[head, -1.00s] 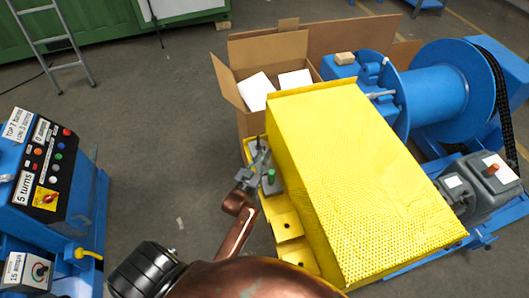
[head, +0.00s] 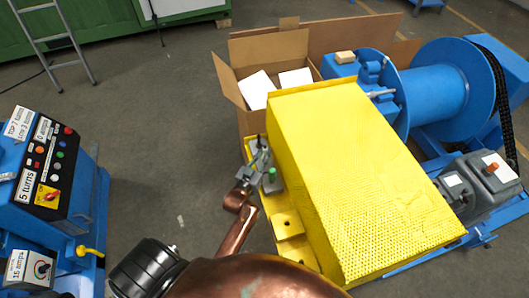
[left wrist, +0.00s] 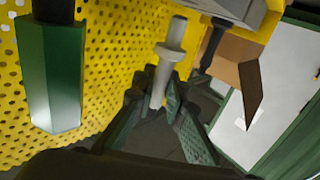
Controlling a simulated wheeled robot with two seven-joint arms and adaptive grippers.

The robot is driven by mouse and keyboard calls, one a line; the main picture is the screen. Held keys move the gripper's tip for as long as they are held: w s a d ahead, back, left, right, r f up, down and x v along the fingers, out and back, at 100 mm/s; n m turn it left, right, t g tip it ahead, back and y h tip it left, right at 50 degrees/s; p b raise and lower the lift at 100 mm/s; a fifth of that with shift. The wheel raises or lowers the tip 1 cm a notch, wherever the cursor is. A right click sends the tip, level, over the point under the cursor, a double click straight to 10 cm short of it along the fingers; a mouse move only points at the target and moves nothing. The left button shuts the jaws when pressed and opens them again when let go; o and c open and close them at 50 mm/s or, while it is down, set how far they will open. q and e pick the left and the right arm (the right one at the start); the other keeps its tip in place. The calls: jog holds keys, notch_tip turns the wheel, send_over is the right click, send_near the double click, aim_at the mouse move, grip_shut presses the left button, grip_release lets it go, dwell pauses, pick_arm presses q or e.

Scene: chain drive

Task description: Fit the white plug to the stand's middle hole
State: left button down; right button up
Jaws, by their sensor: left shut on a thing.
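My left gripper (head: 257,165) is over the small grey stand (head: 274,187) on the yellow ledge, left of the big yellow cover. In the left wrist view its fingers (left wrist: 158,97) are shut on a pale grey-white plug (left wrist: 163,72) with a collar, its thin end pointing away from the fingers. A green plug (head: 271,175) stands on the stand; its hexagonal body also shows large in the left wrist view (left wrist: 52,75). A dark-stemmed piece (left wrist: 211,46) is on the other side of the held plug. The middle hole is not visible. My right gripper is out of view.
The perforated yellow cover (head: 355,175) rises close to the right of the gripper. An open cardboard box (head: 240,118) stands behind. A blue control panel (head: 50,165) is at the left.

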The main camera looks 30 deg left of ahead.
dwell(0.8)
pick_arm(q)
jog(key=shift+r+p, duration=0.1)
jog(key=shift+p, duration=0.45)
jog(key=shift+f, duration=0.25)
dwell(0.3)
jog(key=shift+f+b, duration=1.15)
jog(key=shift+f, duration=0.75)
jog(key=c, duration=1.9)
grip_release()
